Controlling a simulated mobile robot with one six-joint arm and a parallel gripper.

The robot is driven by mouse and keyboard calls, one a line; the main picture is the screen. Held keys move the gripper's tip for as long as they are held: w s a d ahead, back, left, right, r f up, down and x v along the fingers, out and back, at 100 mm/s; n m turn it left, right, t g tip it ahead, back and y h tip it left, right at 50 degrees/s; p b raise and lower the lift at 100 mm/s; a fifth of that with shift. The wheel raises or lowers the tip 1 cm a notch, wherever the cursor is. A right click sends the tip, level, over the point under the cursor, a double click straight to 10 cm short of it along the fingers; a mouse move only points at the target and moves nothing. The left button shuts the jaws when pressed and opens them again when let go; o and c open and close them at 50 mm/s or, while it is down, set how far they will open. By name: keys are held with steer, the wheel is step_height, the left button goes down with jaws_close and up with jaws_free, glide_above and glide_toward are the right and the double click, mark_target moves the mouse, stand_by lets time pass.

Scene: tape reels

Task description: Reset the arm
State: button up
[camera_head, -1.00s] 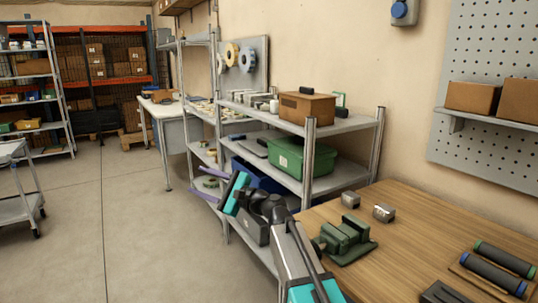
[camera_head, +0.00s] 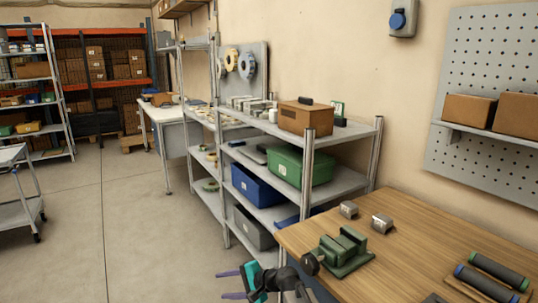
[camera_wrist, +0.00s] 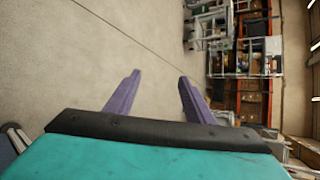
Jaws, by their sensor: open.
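My gripper (camera_head: 230,284) is low in the head view, left of the wooden workbench (camera_head: 405,235) and in front of the grey metal shelf unit (camera_head: 345,182). Its two purple fingers point left and stand apart, with nothing between them. In the wrist view the open fingers (camera_wrist: 158,98) show against the bare floor. My teal and black wrist parts fill the lower part of that view. Most of my arm is below the edge of the head view.
A green vise (camera_head: 343,250) and small metal blocks (camera_head: 382,223) are on the workbench near my arm. The shelf holds a blue bin (camera_head: 255,186), a green bin (camera_head: 300,165) and a cardboard box (camera_head: 306,118). Tape reels (camera_head: 248,65) hang behind.

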steer(key=s+d+f+n+g+h+p, duration=0.1)
steer(key=s+d+f+n+g+h, duration=0.15)
steer(key=s+d+f, duration=0.7)
steer(key=s+d+f+n+g+h+p, duration=0.2)
steer(key=s+d+f+h, duration=0.15)
steer(key=s+f, duration=0.6)
steer(key=s+d+f+n+g+h, duration=0.1)
steer(key=s+d+f, duration=0.2)
steer(key=s+d, duration=0.3)
steer(key=s+d+f+n+g+h+p, duration=0.1)
steer(key=s+d+f, duration=0.3)
steer(key=s, duration=0.5)
steer(key=s+d+f+n+g+h, duration=0.2)
steer(key=s+d+f+g+h, duration=0.1)
steer(key=s+d, duration=0.4)
steer(key=shift+s+d+f+p, duration=0.35)
steer(key=shift+d+f, duration=0.4)
steer(key=shift+d, duration=0.1)
steer(key=shift+g, duration=0.25)
